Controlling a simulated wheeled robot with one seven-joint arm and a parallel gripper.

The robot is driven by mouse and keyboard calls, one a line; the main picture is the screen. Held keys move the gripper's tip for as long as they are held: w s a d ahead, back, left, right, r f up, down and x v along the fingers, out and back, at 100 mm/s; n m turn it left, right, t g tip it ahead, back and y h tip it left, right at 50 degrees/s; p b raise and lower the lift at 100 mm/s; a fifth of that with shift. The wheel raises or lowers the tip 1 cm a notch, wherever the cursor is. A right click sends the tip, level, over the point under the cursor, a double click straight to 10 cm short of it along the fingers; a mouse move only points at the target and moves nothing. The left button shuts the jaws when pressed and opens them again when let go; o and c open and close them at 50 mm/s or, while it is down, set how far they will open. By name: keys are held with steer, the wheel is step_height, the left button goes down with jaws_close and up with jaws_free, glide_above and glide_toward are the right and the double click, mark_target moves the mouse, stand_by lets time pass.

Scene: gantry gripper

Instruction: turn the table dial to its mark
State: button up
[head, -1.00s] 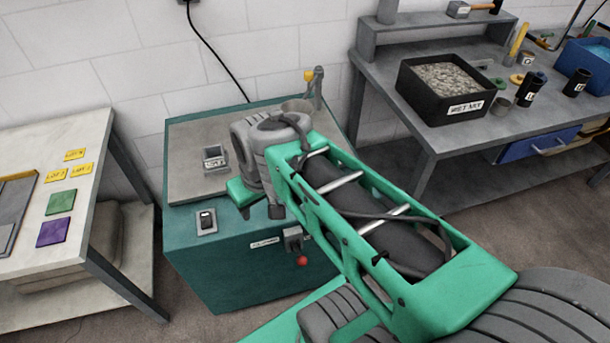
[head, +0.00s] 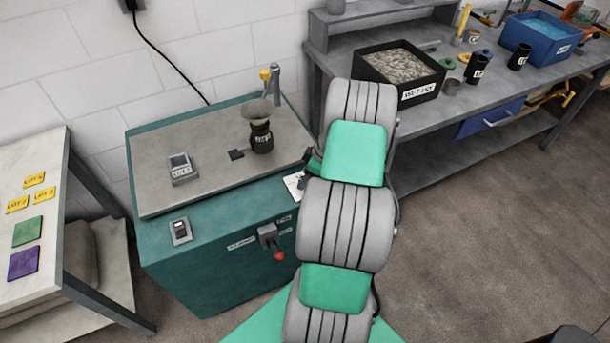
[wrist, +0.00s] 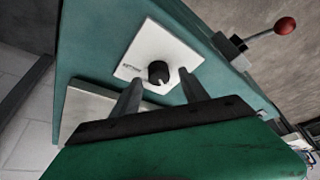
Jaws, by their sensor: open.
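The dial is a black knob (wrist: 158,70) on a square white plate (wrist: 140,50) set in the green table top, in the wrist view. Small print shows at the plate's left; I cannot read it or make out the mark. My gripper (wrist: 160,80) is open, its two grey fingers pointing at the plate, one to each side of the knob in the picture. I cannot tell whether they touch it. In the head view part of the white plate (head: 292,185) shows at the right edge of the green cabinet (head: 200,262); my arm hides the knob and the gripper.
On the cabinet stand a grey labelled device (head: 182,168), a dark jar with a funnel (head: 261,137) and a post with a yellow tip. A red-knobbed lever (head: 270,240) sticks out of its front. A workbench with a black gravel bin (head: 400,65) is at right, a side table (head: 40,150) at left.

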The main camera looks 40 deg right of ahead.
steer(key=shift+w+a+f, duration=0.1)
steer(key=shift+w+f, duration=0.05)
steer(key=shift+f, duration=0.2)
jaws_close()
stand_by(0.3)
